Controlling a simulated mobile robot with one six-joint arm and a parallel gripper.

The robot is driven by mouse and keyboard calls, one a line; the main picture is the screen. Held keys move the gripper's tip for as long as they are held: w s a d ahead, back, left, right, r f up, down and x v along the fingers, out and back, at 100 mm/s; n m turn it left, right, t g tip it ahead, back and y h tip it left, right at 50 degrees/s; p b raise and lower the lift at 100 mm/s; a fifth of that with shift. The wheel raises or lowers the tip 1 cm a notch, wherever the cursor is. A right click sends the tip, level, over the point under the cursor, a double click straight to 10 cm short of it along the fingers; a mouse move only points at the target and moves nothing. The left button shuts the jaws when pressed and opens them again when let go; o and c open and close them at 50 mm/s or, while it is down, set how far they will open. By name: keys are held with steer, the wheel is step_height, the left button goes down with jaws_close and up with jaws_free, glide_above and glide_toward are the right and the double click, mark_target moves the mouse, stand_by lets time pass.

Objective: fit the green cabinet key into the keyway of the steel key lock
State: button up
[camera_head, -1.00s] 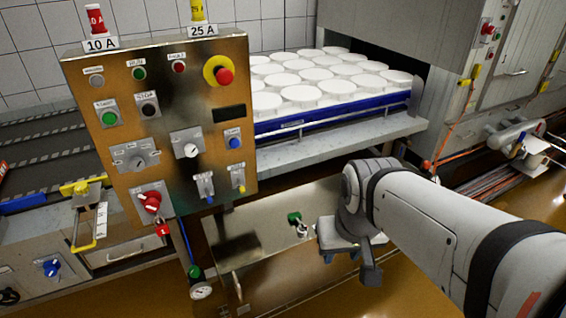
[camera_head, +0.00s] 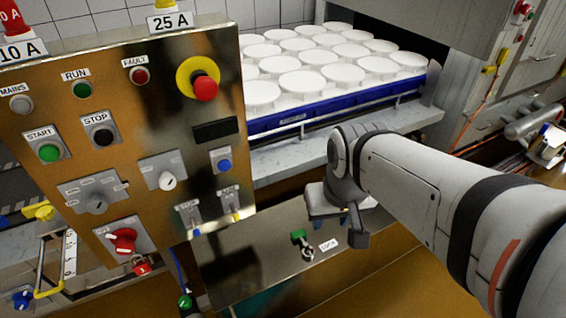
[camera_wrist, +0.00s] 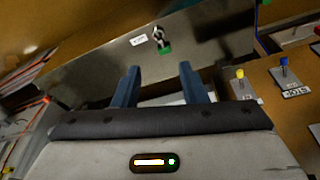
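The green key (camera_head: 298,236) shows at the sloping steel panel below the control box. It is right beside the small steel key lock (camera_head: 307,252), which has a white label next to it. In the wrist view the green key (camera_wrist: 164,49) overlaps the edge of the lock (camera_wrist: 158,35); I cannot tell whether any of it sits in the keyway. My gripper (camera_wrist: 159,72) is open and empty, its two blue-grey fingers spread apart, with the key and lock beyond them. In the head view my gripper (camera_head: 328,200) hangs above and right of the key, its fingers mostly hidden.
A brass-coloured control box (camera_head: 120,150) with buttons, a red emergency stop (camera_head: 205,88) and switches stands on the left. Behind, white round moulds (camera_head: 300,83) fill a blue tray (camera_head: 330,115) on a steel ledge (camera_head: 290,158). The floor (camera_head: 400,270) at lower right looks clear.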

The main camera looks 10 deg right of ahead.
steer(key=shift+o, duration=0.8)
steer(key=shift+w, duration=0.2)
steer(key=o, duration=0.5)
steer(key=shift+n+g, duration=0.4)
steer(key=w+f, duration=0.1)
steer(key=w, duration=0.1)
steer(key=w+f, duration=0.1)
steer(key=w, duration=0.2)
steer(key=w+f, duration=0.1)
steer(key=w, duration=0.1)
steer(key=shift+w+a+f+p, duration=0.25)
steer(key=shift+w+f+p, duration=0.05)
steer(key=shift+w+f, duration=0.05)
steer(key=n+g+p, duration=0.1)
steer(key=n+g, duration=0.1)
glide_above(300, 235)
steer(key=f, duration=2.3)
steer(key=shift+w+f, duration=0.15)
steer(key=shift+w, duration=0.2)
steer(key=shift+s+f+p, duration=0.25)
steer(key=shift+f+p, duration=0.1)
steer(key=shift+f, duration=1.65)
steer(key=shift+s+f+p, duration=0.2)
steer(key=shift+f+p, duration=0.1)
steer(key=shift+f, duration=1.7)
